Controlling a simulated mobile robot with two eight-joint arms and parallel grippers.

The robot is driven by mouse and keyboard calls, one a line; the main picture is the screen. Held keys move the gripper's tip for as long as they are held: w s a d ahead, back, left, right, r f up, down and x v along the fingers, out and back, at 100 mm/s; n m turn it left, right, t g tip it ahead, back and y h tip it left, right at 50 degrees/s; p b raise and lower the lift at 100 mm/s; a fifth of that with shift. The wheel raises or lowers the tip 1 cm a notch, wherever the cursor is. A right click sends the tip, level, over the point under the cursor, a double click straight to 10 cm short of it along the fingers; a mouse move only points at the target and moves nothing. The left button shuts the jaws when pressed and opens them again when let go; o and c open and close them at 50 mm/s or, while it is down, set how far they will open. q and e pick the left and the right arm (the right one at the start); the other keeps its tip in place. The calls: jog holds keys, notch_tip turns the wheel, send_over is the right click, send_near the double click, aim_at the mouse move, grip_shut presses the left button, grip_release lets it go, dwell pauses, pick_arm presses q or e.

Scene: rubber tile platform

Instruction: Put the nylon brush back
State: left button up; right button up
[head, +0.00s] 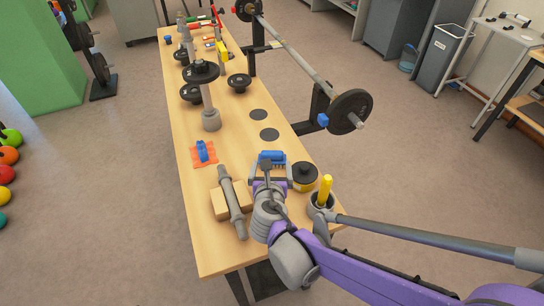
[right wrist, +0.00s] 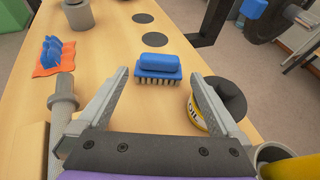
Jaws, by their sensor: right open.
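The nylon brush (head: 272,156) has a blue block handle and lies bristles down on the wooden table. It also shows in the right wrist view (right wrist: 158,66), just ahead of my fingers, with a row of pale bristles below its handle. My right gripper (head: 270,180) is open and empty, low over the table on the near side of the brush. In the wrist view its fingers (right wrist: 158,85) are spread wide, with the brush beyond and between them, apart from both. My left gripper is not in view.
A black-lidded oil tin (head: 304,177) stands right of the brush, close to my right finger. A grey cup (head: 317,208) holds a yellow-handled item. A grey bar (head: 232,200) rests on wooden blocks at left. A blue object (head: 202,150) sits on an orange cloth.

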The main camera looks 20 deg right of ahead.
jog(key=shift+v, duration=1.5)
